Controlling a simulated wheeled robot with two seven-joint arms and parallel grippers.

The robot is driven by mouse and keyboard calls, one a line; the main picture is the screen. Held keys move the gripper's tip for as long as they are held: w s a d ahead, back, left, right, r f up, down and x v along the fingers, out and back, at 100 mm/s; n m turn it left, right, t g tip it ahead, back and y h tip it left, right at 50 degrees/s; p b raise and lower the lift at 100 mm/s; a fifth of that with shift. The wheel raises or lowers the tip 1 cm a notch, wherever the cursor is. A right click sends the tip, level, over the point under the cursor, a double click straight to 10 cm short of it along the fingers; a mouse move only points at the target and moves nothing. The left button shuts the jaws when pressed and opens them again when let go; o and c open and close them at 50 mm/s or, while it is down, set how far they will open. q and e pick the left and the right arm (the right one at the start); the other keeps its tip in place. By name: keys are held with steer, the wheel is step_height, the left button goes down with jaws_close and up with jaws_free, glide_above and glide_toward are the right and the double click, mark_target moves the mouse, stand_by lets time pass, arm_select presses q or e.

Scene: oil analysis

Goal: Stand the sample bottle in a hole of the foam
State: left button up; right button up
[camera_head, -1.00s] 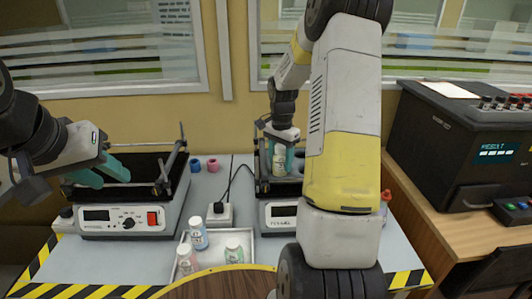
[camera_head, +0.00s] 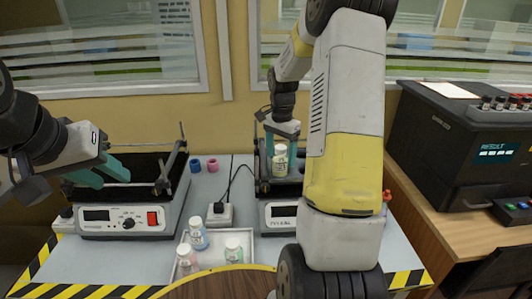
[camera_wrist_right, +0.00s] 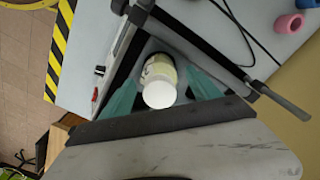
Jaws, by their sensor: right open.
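The sample bottle (camera_head: 280,163), white-capped with a pale yellow-green label, stands upright in the black holder of the right-hand shaker. The dark foam (camera_wrist_right: 165,47) shows around it in the right wrist view, but its hole is hidden. My right gripper (camera_head: 281,146) is open above the holder, its teal fingers on either side of the bottle's upper part. In the right wrist view the bottle (camera_wrist_right: 160,82) lies between the spread fingers, with gaps visible. My left gripper (camera_head: 100,174) is open and empty over the left-hand shaker (camera_head: 128,218).
A white tray (camera_head: 248,236) with several capped bottles lies at the front middle. A black analyser (camera_head: 450,145) stands at right. Metal rods rise beside the holders.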

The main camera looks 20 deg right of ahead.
step_height(320, 180, up, 9)
steer(key=shift+r, duration=0.1)
steer(key=s+a+r+n+t, duration=0.3)
steer(key=s+a+r+n, duration=0.45)
steer(key=s+r, duration=0.35)
steer(key=s+a+f+n+t+y, duration=0.1)
steer(key=s+a+n, duration=0.1)
steer(key=s, duration=0.4)
steer(key=s+a+n+t+y, duration=0.1)
steer(key=s+a+n+t, duration=0.1)
steer(key=s, duration=0.5)
steer(key=shift+a+f+n, duration=0.4)
steer(key=shift+a+n, duration=0.15)
steer(key=shift+a, duration=0.35)
steer(key=shift+d, duration=0.1)
